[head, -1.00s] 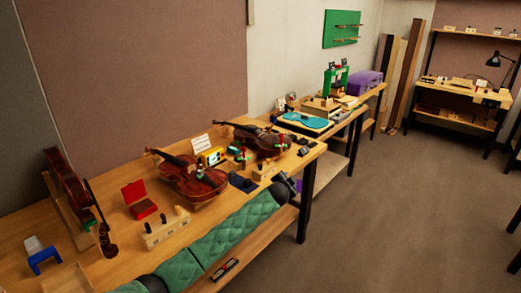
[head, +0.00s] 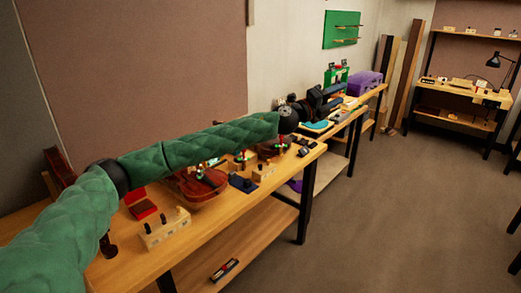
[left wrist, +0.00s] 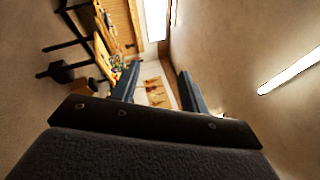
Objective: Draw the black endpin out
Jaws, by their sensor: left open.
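My left gripper (head: 325,101) is open and empty, stretched far out above the far end of the bench. Its two fingers also show apart in the left wrist view (left wrist: 158,92), with nothing between them. A brown violin (head: 207,192) lies on the bench, partly hidden under my green-sleeved left arm. A second violin (head: 274,151) behind it is mostly hidden by the arm. I cannot pick out the black endpin for certain. A wooden block (head: 165,229) with dark pegs stands at the bench's front. My right gripper is out of view.
A red box (head: 143,208) is open near the wooden block. A purple case (head: 364,84) stands on the farther bench.

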